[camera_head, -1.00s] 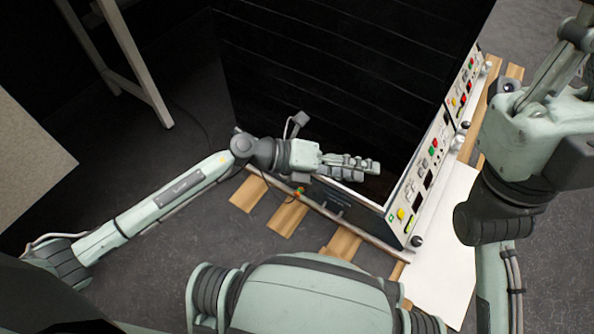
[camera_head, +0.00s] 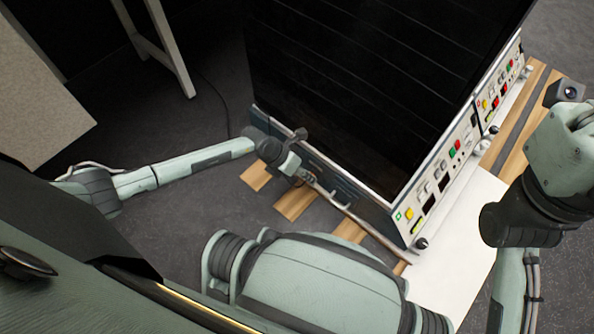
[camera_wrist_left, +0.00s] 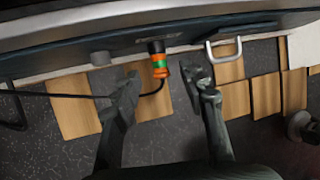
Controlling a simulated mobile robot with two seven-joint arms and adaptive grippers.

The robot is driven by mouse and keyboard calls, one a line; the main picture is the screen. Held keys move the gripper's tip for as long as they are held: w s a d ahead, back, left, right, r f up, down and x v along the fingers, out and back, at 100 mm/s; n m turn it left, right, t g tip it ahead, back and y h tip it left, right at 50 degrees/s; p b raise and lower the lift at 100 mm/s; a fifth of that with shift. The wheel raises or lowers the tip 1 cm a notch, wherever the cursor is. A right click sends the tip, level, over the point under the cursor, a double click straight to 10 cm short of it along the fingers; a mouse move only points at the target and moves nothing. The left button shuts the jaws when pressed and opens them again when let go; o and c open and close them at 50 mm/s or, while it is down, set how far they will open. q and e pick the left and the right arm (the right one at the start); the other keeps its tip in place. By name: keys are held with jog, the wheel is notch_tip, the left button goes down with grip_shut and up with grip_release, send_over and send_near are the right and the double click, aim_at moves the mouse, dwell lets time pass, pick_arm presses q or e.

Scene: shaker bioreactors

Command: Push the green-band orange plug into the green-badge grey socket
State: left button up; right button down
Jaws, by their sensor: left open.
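The orange plug (camera_wrist_left: 160,72) with a green band shows in the left wrist view, below the machine's lower edge. Its upper end meets a dark grey cylindrical part (camera_wrist_left: 156,47); I cannot tell how deeply it is seated. A black cable curves from the plug to the left. My left gripper (camera_wrist_left: 163,68) is open, with one finger on each side of the plug and visible gaps. In the head view my left gripper (camera_head: 312,180) is beside the machine's lower edge, and the plug is hidden or too small to make out. No green badge shows at the dark grey part.
The black machine (camera_head: 345,90) has a control panel (camera_head: 430,190) with a small green square. A grey stub (camera_wrist_left: 100,58) sits left of the plug and a metal handle (camera_wrist_left: 224,48) right of it. Wooden slats (camera_head: 296,204) lie below. A white sheet (camera_head: 455,245) lies by the panel.

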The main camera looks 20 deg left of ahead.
pick_arm(q)
jog(key=shift+x, duration=0.8)
jog(key=shift+c, duration=0.6)
grip_shut()
jog(key=shift+s, duration=0.15)
jog(key=shift+s+a+p, duration=0.2)
jog(key=shift+s+p, duration=0.15)
jog(key=shift+s, duration=0.15)
jog(key=shift+s+a+p, duration=0.15)
jog(key=shift+s+p, duration=0.1)
jog(key=shift+p, duration=0.05)
jog(key=shift+s+a, duration=0.1)
jog(key=shift+s, duration=0.25)
